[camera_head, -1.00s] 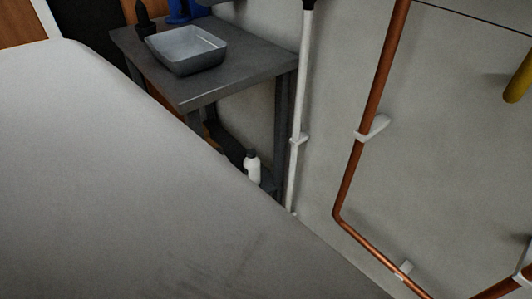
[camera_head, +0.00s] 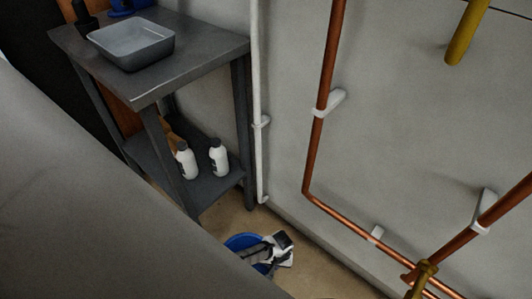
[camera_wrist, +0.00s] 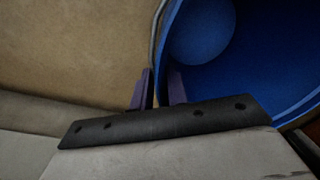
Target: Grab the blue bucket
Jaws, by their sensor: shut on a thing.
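The blue bucket (camera_head: 240,242) is on the floor in the head view, partly hidden by my gripper and by the large grey shape in front. In the wrist view the open bucket (camera_wrist: 260,65) fills the upper right, its blue inside facing the camera. My gripper (camera_head: 262,256) is at the bucket's rim. In the wrist view one finger of my gripper (camera_wrist: 158,85) is outside the bucket wall and the other is inside. The fingers are shut on the rim. The bucket's underside is hidden.
A dark bench (camera_head: 200,62) holds a grey basin (camera_head: 130,45). Two white bottles stand on its lower shelf (camera_head: 215,188). A white pipe (camera_head: 257,90) and copper pipes (camera_head: 325,80) run along the wall at right. A strip of brown floor (camera_head: 225,215) is clear beside the bench.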

